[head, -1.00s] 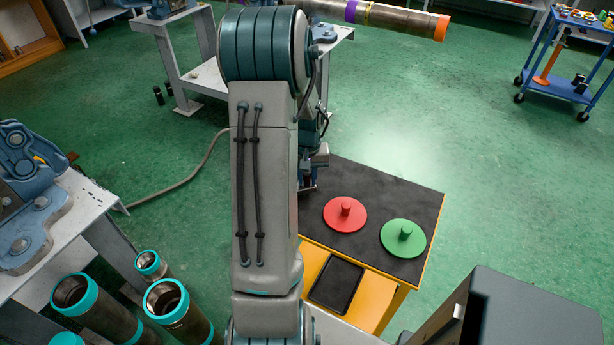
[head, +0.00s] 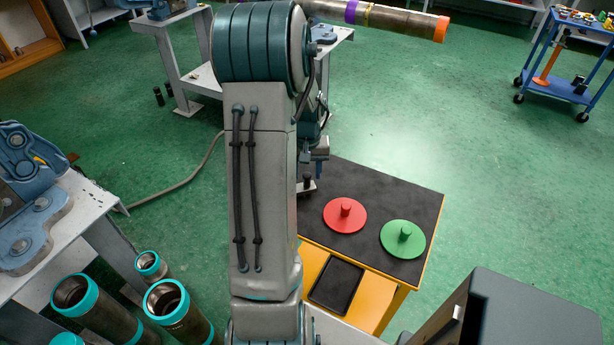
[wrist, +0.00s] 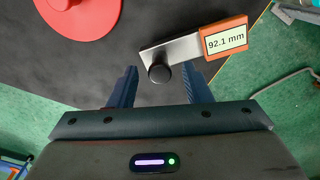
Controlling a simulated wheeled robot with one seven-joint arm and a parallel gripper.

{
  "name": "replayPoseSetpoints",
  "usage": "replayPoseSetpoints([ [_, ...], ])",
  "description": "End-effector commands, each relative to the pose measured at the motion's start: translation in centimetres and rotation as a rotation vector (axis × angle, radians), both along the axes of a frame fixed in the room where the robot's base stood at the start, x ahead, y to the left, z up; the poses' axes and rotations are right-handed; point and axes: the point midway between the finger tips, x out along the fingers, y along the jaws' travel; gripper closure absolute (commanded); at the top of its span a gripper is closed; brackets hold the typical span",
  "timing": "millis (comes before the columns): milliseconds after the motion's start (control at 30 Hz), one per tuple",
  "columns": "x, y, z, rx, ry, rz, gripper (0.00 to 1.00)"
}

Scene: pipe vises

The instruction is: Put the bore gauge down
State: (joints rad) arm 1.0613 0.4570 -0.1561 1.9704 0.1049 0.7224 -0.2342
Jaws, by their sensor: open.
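The bore gauge (wrist: 184,49) lies flat on the black top of the small orange table, seen in the wrist view. It is a grey bar with a black knob (wrist: 159,73) at one end and an orange-framed display (wrist: 226,40) reading 92.1 mm at the other. My gripper (wrist: 160,69) is open, its fingers apart on either side of the knob as seen from above, not clamping it. In the head view the gauge's dark knob (head: 307,178) stands just below my gripper (head: 311,163); the rest is partly hidden by my arm.
The table's black top (head: 385,192) also carries a red disc (head: 345,215) and a green disc (head: 403,239), each with a knob. A black tray (head: 337,284) is at its front. A pipe (head: 400,20) extends above at the back. Several teal-rimmed pipes stand at lower left.

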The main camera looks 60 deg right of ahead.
Motion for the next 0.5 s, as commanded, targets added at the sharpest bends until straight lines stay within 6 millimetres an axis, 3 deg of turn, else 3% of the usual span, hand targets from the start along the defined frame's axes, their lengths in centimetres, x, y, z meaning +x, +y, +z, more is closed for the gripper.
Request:
replayPoseSetpoints([
  [100,0.1,-0.1,3.0,-0.007,-0.003,0.002,0.56],
  [300,0.1,-0.1,7.0,-0.005,-0.002,0.001,0.56],
  [500,0.0,-0.1,9.0,-0.002,-0.001,-0.001,0.56],
])
